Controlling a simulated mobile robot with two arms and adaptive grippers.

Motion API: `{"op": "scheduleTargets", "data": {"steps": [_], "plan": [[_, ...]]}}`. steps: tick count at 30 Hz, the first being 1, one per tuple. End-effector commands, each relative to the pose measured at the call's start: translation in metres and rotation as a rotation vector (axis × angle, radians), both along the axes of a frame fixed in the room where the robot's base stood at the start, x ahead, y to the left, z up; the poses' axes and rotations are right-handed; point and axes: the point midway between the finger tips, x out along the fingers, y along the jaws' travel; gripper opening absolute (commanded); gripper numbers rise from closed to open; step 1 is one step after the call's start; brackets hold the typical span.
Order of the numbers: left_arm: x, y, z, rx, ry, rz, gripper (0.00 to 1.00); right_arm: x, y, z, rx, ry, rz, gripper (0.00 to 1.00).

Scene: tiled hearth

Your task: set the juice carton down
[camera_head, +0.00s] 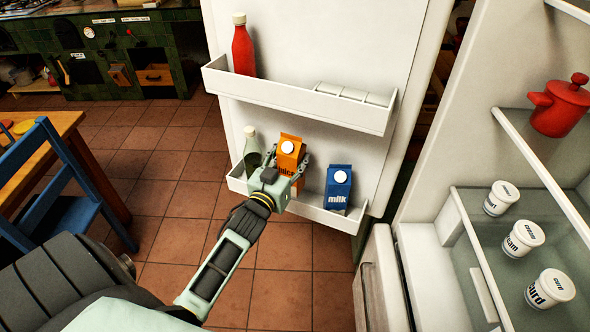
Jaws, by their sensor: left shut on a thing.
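The orange juice carton (290,146) with a white cap stands upright at the lower door shelf (330,217) of the open fridge. My left gripper (283,180) is shut on the carton from the front and hides its lower part. I cannot tell whether the carton's base touches the shelf floor. A blue milk carton (338,187) stands on the same shelf to the right, apart from it. My right gripper is not in view.
The upper door shelf (300,98) holds a red bottle (243,50). Inside the fridge, at right, are a red pot (560,106) and several white tubs (523,238). A blue chair (60,190) and wooden table (40,158) stand at left.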

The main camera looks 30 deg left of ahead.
Motion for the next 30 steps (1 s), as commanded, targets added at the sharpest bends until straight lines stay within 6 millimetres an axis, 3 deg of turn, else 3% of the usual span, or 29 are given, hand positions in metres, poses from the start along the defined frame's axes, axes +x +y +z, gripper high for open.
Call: {"op": "scheduleTargets", "data": {"steps": [6, 19, 25, 30], "plan": [[0.023, 0.004, 0.002, 0.002, -0.008, -0.001, 0.0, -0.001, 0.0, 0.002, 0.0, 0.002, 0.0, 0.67], [0.021, 0.004, -0.031, 0.002, -0.009, 0.0, 0.0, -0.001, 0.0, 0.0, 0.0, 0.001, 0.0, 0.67], [0.021, 0.003, -0.059, 0.0, -0.008, -0.001, 0.0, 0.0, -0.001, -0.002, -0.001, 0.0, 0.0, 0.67], [0.026, 0.004, -0.064, 0.002, -0.011, -0.001, 0.0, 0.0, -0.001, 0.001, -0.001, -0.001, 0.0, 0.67]]}}
